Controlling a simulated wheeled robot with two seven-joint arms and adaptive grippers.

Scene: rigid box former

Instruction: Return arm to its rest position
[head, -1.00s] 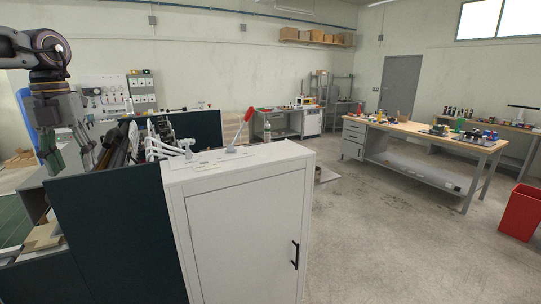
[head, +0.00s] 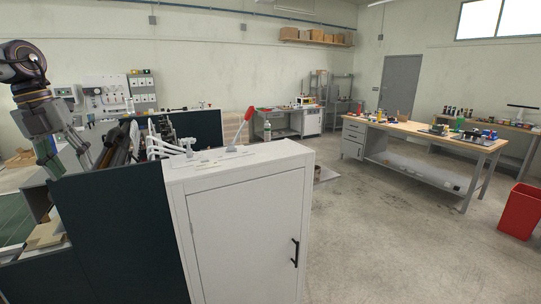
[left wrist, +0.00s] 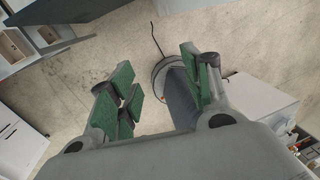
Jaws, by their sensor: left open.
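My left arm comes in at the far left of the head view. Its left gripper (head: 68,158) hangs above and beside the dark machine panels, fingers pointing down. In the left wrist view the left gripper (left wrist: 160,95) has its green-padded fingers spread wide apart, with nothing held between them. Beyond the fingers lie the pale floor (left wrist: 95,55) and a dark round object with a cable, partly hidden by the right-hand finger. My right gripper does not show.
A wooden-topped workbench (head: 425,131) and a red bin (head: 520,212) stand at right. The floor between is clear.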

